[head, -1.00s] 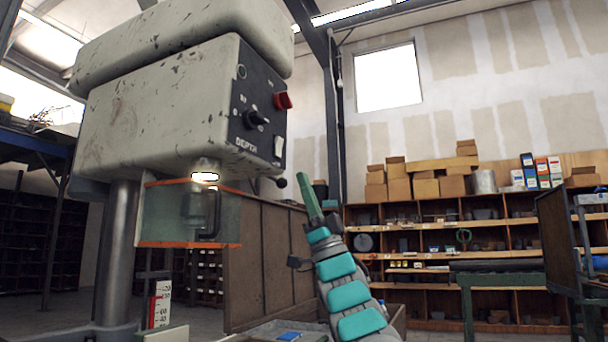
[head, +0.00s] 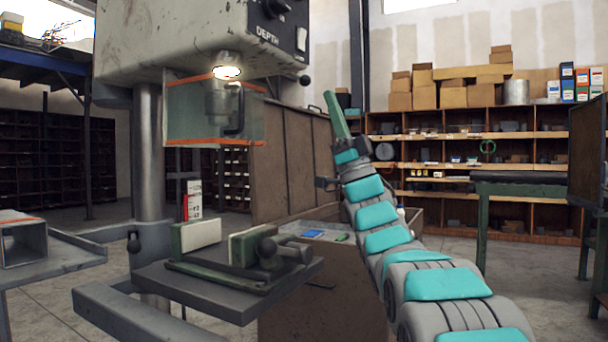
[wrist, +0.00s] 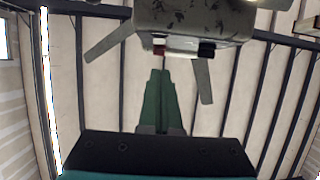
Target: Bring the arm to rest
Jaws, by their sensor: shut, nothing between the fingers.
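My gripper (head: 329,97) stands raised on my upright, slightly left-leaning arm in the head view. Its green fingers are together and hold nothing. In the wrist view the fingers (wrist: 160,75) are also together and point up at the roof. The gripper is apart from everything around it, appearing just right of the drill press guard in the head view.
A worn drill press (head: 180,45) with a clear orange-edged guard (head: 185,108) stands left. Its table carries a vise (head: 245,248). A wooden bin (head: 290,222) stands behind. A shelf (head: 455,150) with cardboard boxes lines the back wall. Floor shows at right.

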